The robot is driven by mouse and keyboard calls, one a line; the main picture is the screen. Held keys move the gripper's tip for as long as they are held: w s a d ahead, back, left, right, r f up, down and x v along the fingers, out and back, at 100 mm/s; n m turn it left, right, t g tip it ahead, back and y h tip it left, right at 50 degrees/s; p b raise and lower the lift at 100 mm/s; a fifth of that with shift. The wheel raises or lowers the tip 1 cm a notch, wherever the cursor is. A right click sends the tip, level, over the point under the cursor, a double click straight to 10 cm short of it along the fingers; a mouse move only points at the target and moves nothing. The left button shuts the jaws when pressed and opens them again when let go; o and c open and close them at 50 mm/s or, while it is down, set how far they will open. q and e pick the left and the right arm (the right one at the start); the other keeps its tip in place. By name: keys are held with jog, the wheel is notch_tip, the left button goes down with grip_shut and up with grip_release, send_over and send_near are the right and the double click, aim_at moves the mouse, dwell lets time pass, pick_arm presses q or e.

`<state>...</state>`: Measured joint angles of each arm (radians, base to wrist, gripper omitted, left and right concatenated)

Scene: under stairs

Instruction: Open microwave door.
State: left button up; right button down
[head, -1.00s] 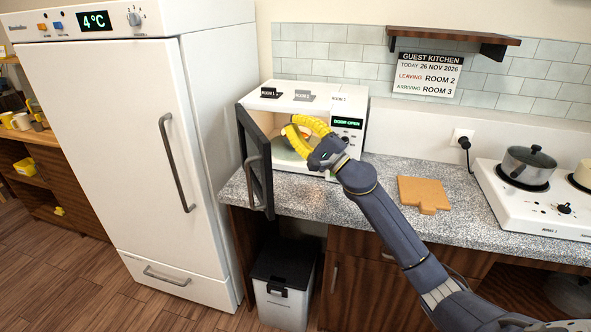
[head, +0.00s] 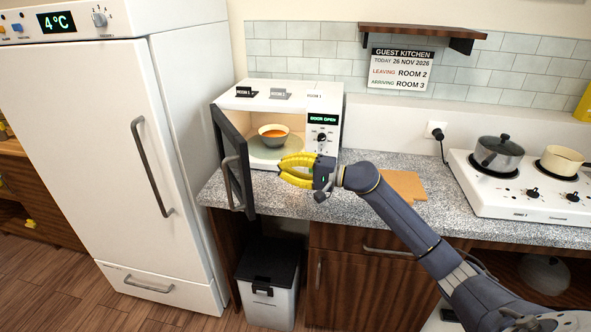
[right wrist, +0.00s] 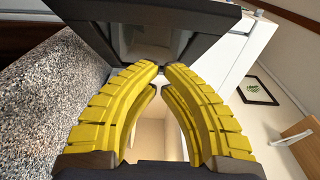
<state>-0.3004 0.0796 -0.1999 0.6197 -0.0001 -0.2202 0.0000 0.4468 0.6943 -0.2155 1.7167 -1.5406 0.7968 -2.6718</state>
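The white microwave (head: 291,107) stands on the counter with its dark door (head: 228,150) swung wide open to the left. Its display reads "DOOR OPEN". The door's grey bar handle (head: 231,184) faces left, away from the cavity. Inside, a bowl with orange content (head: 273,136) stands on the turntable. My right gripper (head: 281,167) is in front of the cavity's lower right, apart from the door and handle. Its yellow fingers curve together, tips almost meeting, with nothing between them. In the right wrist view the fingertips (right wrist: 161,68) point towards the dark door (right wrist: 150,25). My left gripper is not in view.
A tall white fridge (head: 90,150) stands left of the door. A brown board (head: 404,185) lies on the counter behind my right arm. A hob (head: 515,195) with two pots is at the right. A bin (head: 267,285) stands below the counter.

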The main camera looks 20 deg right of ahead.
jog(key=w+a, duration=0.2)
jog(key=a, duration=0.5)
jog(key=shift+w, duration=0.3)
jog(key=shift+a, duration=0.1)
